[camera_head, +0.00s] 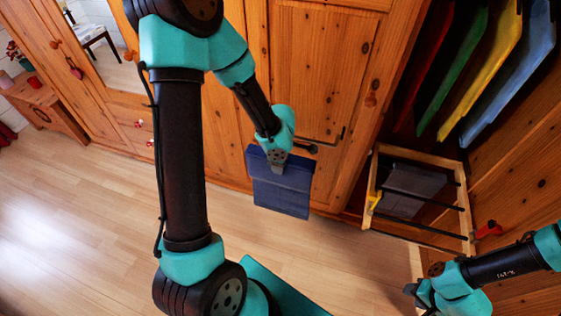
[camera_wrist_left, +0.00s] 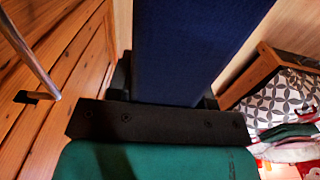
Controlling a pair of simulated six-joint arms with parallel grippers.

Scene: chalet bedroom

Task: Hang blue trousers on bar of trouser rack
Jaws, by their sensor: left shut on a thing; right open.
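The blue trousers (camera_head: 284,193) hang folded from my left gripper (camera_head: 277,160), which is shut on their top edge in front of the wardrobe doors. In the left wrist view the blue cloth (camera_wrist_left: 195,45) lies between the dark fingers. The trouser rack (camera_head: 468,222) is a pulled-out wooden frame with dark bars at the wardrobe's lower right. Grey trousers (camera_head: 414,189) hang in it, and a front bar (camera_head: 415,233) looks bare. The blue trousers are left of the rack and apart from it. My right gripper (camera_head: 418,294) is open and empty, below the rack.
Red, green, yellow and blue garments (camera_head: 487,70) hang above the rack. A wardrobe door handle (camera_head: 323,138) is close to my left gripper. A red object (camera_head: 489,229) is right of the rack. The wooden floor (camera_head: 90,220) at left is clear.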

